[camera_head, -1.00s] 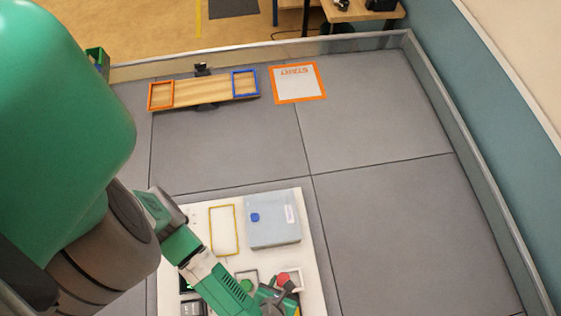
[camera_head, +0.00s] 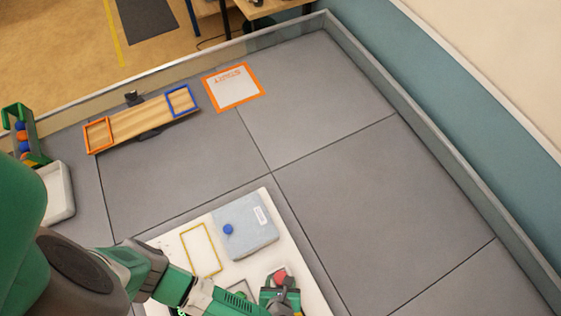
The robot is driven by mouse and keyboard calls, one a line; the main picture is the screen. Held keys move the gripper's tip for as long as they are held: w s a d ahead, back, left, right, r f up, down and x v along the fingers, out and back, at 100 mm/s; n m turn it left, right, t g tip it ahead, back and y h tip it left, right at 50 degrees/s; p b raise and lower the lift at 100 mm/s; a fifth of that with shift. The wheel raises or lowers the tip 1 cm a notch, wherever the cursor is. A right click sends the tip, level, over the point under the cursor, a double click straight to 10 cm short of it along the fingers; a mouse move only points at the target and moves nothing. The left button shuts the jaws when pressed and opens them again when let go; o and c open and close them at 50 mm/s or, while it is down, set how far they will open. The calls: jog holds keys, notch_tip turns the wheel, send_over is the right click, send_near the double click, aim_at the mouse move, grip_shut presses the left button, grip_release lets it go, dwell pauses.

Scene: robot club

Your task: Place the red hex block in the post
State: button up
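The red hex block (camera_head: 280,275) shows in the head view near the bottom, on or just above the white board (camera_head: 305,262). My gripper (camera_head: 283,291) is right at the red block and overlaps its near side. I cannot tell whether the fingers touch it or are shut on it. My green arm reaches in from the lower left and hides part of the board. I cannot make out a post for certain in this view.
A grey-blue box (camera_head: 250,238) with a blue knob and a yellow frame (camera_head: 189,238) are on the board beyond my gripper. A wooden plank (camera_head: 140,120) with orange and blue frames and a START mat (camera_head: 233,97) lie farther off. The grey floor at right is clear, bounded by a low wall.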

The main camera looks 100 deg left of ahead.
jog(key=v, duration=1.2)
jog(key=shift+p, duration=0.4)
jog(key=shift+r, duration=0.15)
